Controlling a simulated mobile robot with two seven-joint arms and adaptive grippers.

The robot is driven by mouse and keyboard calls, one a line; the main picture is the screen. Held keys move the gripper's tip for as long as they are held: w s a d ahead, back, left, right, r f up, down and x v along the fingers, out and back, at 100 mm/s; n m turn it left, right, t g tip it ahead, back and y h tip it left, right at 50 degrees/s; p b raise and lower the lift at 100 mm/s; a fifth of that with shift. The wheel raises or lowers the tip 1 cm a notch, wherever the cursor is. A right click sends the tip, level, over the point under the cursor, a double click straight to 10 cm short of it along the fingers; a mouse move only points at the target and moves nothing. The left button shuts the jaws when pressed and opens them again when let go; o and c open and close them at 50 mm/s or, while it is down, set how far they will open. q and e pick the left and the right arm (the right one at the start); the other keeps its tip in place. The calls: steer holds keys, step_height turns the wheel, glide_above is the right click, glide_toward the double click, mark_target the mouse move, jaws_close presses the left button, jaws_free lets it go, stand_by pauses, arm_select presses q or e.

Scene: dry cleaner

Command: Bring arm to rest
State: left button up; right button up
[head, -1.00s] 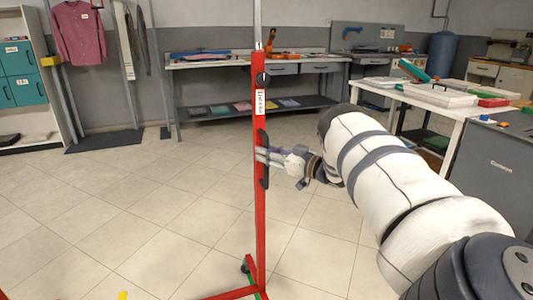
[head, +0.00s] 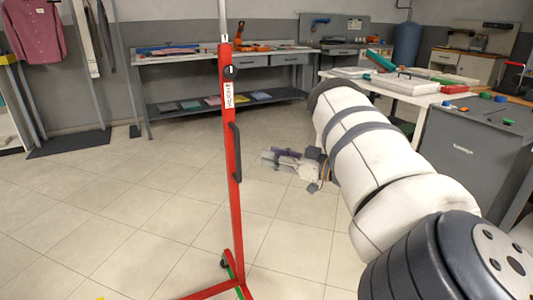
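My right arm (head: 372,155) comes in from the lower right and reaches forward over the floor. My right gripper (head: 268,158) is at its far end, small in the picture, to the right of the red stand (head: 232,150). A strip of floor shows between the gripper and the stand's dark handle (head: 236,152), so they look apart. I see nothing held in the gripper, but its finger gap is too small to make out. My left gripper is not in view.
A white table (head: 400,92) with trays and a grey cabinet (head: 465,150) stand to the right of my arm. A workbench (head: 190,62) runs along the back wall. A pink shirt (head: 35,30) hangs at the far left. The tiled floor in front is mostly clear.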

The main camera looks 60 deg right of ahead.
steer(key=w+a+f+m+g+h+p, duration=0.1)
steer(key=w+a+f+m+g+h, duration=0.2)
steer(key=a+f, duration=0.35)
steer(key=s+a+f+g+y+p, duration=0.1)
steer(key=s+a+f+g, duration=0.3)
steer(key=a+f, duration=0.4)
steer(key=s+a+f+g, duration=0.3)
steer(key=a+f, duration=0.4)
steer(key=a, duration=0.2)
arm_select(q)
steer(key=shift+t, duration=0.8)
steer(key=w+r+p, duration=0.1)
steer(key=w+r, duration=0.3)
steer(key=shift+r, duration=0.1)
arm_select(e)
steer(key=s+a+n+g+y, duration=0.1)
steer(key=s+a+g, duration=0.4)
steer(key=s, duration=0.9)
steer(key=s+a+f+n+g+y, duration=0.1)
steer(key=s+a+g, duration=0.4)
steer(key=s+a, duration=0.7)
steer(key=shift+s+f+n+g, duration=0.3)
steer(key=shift+s+n, duration=0.1)
steer(key=shift+s, duration=0.7)
steer(key=shift+w, duration=0.1)
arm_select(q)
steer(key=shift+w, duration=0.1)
